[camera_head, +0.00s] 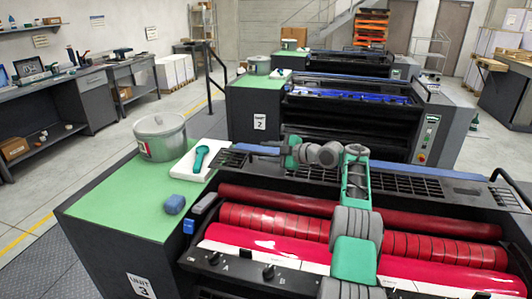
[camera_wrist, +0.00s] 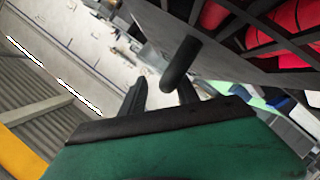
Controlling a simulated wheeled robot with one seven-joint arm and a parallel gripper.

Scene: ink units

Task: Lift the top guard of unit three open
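Unit three (camera_head: 142,284) is the nearest machine, with red rollers (camera_head: 330,222) in plain view in the head view. Its top guard (camera_head: 415,186) is a black slotted panel behind the rollers; its exact angle is hard to judge. In the wrist view, red rollers show through the dark slots at top right. A rounded black handle bar (camera_wrist: 181,65) sticks out from a grey panel there. My gripper (camera_wrist: 162,95) has its two dark fingers apart, with the bar's end close to the right finger; I cannot tell whether they touch. In the head view the fingertips are not clear.
Unit two (camera_head: 345,115) stands close behind. The aisle floor at left is free.

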